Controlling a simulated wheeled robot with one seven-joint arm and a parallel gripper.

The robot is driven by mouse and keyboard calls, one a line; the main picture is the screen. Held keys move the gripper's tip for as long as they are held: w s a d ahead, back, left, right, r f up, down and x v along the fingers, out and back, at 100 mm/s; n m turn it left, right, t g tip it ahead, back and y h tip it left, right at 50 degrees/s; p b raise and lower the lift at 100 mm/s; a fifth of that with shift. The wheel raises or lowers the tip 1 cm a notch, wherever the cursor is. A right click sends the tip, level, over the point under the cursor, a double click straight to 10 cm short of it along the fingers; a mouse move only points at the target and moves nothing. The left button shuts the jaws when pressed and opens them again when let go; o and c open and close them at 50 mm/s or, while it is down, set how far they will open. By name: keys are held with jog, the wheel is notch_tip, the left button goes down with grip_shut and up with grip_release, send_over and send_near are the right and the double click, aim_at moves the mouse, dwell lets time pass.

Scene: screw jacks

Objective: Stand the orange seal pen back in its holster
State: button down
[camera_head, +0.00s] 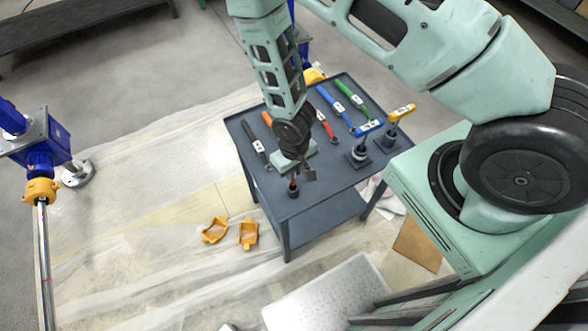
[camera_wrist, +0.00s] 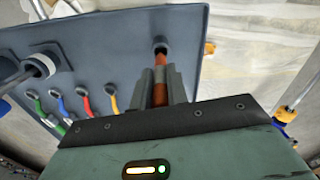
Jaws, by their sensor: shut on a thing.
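The orange seal pen (camera_wrist: 159,88) is between the two fingers of my gripper (camera_wrist: 161,88) in the wrist view, and the gripper is shut on it. In the head view my gripper (camera_head: 300,177) is low over the table's near corner. The pen looks about upright.
The grey table (camera_head: 240,132) also bears a blue-topped tool (camera_head: 368,127) and a yellow-topped tool (camera_head: 402,112), each standing in a dark holster. Orange brackets (camera_head: 248,233) lie on the floor.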

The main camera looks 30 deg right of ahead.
jog(key=shift+f, duration=0.1)
jog(key=shift+f+b, duration=2.2)
jog(key=shift+f, duration=0.4)
jog(key=c, duration=1.3)
grip_release()
jog(key=shift+r, duration=0.1)
notch_tip(320, 180, up, 17)
jog(key=b, duration=0.2)
jog(key=shift+r+b, duration=0.1)
jog(key=shift+b, duration=0.2)
